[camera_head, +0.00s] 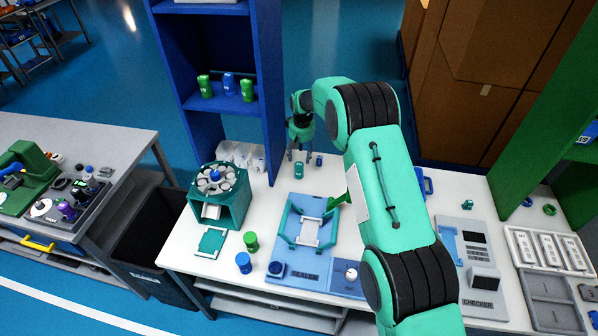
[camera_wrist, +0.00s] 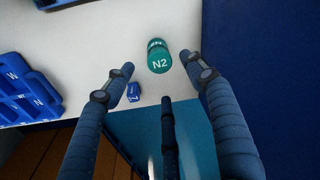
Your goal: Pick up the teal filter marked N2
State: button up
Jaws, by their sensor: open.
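The teal filter marked N2 (camera_wrist: 159,60) is a small rounded cylinder on the white table. In the wrist view its label faces me, and it lies ahead of my gripper's spread fingers (camera_wrist: 160,82), apart from them. In the head view the filter (camera_head: 299,169) shows near the table's back edge, just below my gripper (camera_head: 301,152). My gripper is open and empty, pointing down over that spot. Whether any finger touches the filter cannot be told from the head view.
A small blue block (camera_wrist: 133,92) lies left of the filter; it also shows in the head view (camera_head: 319,160). Blue lettered bins (camera_wrist: 22,88) stand at the left of the wrist view. A blue shelf (camera_head: 272,90) rises beside my gripper. A sealer (camera_head: 300,268) stands in front.

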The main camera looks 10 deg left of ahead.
aim_at(299, 165)
jog(key=shift+w+a+f, duration=0.15)
jog(key=shift+f, duration=1.5)
jog(key=shift+w+a+f, duration=0.1)
jog(key=shift+w+f, duration=0.05)
jog(key=shift+f, duration=1.15)
jog(key=shift+w+f, duration=0.1)
jog(key=shift+f, duration=1.15)
jog(key=c, duration=1.3)
jog(key=shift+o, duration=0.2)
jog(key=shift+r, duration=1.7)
jog(key=shift+s+r, duration=0.1)
jog(key=shift+s, duration=0.15)
jog(key=s+d, duration=0.2)
jog(key=s, duration=0.2)
jog(key=s+d+r, duration=0.1)
jog(key=s+d, duration=0.1)
jog(key=s, duration=0.3)
jog(key=s+d, duration=0.2)
jog(key=s, duration=0.3)
jog(key=shift+s+d+r, duration=0.1)
jog(key=shift+d+r, duration=0.1)
